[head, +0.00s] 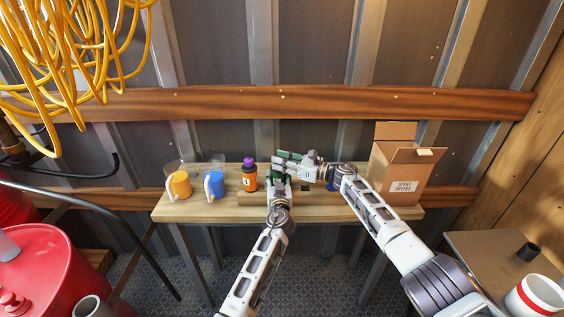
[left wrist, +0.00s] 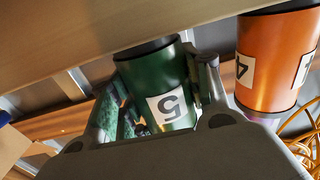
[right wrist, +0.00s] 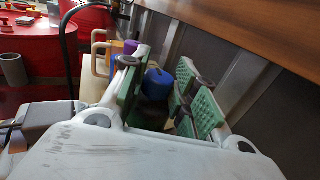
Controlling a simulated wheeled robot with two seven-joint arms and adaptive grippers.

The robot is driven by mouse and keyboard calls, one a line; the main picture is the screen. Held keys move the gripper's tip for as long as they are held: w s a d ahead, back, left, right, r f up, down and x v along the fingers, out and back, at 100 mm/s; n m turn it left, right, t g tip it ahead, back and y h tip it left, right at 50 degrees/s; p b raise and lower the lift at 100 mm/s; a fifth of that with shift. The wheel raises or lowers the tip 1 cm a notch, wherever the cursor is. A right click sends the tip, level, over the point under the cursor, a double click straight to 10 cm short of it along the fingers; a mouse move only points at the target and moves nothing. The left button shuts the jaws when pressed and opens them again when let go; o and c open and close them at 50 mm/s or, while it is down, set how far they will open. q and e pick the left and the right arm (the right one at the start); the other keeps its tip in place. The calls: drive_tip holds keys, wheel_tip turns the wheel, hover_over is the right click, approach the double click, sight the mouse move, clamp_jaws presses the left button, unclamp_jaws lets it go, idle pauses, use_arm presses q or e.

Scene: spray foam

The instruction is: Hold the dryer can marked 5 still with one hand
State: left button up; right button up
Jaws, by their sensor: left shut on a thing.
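The green can marked 5 (left wrist: 160,88) stands between the fingers of my left gripper (left wrist: 168,100), which is shut on its body. The left gripper (head: 279,178) is over the table in the head view, where the grippers largely hide the can. My right gripper (head: 288,161) reaches in from the right at the can's top. In the right wrist view a blue cap (right wrist: 158,83) on a dark green body shows between the right gripper's green-padded fingers (right wrist: 160,92). These fingers are apart, and I see no clear contact with the cap.
An orange can marked 4 (head: 249,180) with a purple cap stands close left of the left gripper. An open cardboard box (head: 397,180) stands at the right. A small blue thing (head: 331,187) is partly hidden behind my right arm.

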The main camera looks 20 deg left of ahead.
drive_tip(key=shift+c, duration=1.3)
drive_tip(key=shift+w+f+m+t, duration=0.1)
drive_tip(key=shift+m+t, duration=0.3)
drive_tip(key=shift+t, duration=0.2)
drive_tip(key=shift+s+m+t+h, duration=0.1)
drive_tip(key=shift+m+t+h, duration=0.6)
drive_tip(key=shift+t, duration=0.55)
drive_tip(key=shift+s+m+t+h, duration=0.1)
drive_tip(key=shift+m+t+h, duration=0.4)
drive_tip(key=shift+m+t, duration=0.6)
drive_tip(key=shift+a+t, duration=0.1)
drive_tip(key=shift+t, duration=0.25)
drive_tip(key=shift+s+a+r+m+t+h, duration=0.2)
drive_tip(key=shift+a+r+m+t+h, duration=0.2)
drive_tip(key=shift+t, duration=0.2)
drive_tip(key=shift+s, duration=0.1)
drive_tip(key=shift+s+a+r+m+t+h, duration=0.15)
drive_tip(key=shift+s+m+t+h, duration=0.1)
drive_tip(key=shift+m+t, duration=0.15)
drive_tip(key=shift+s+a+r+m+t+h, duration=0.1)
drive_tip(key=shift+a+m+t+h, duration=0.05)
drive_tip(key=shift+m+t+h, duration=0.2)
drive_tip(key=shift+w+d+f+m+t+h, duration=0.1)
drive_tip(key=shift+d+f+m+t+h, duration=0.25)
drive_tip(key=shift+f+t+h, duration=0.1)
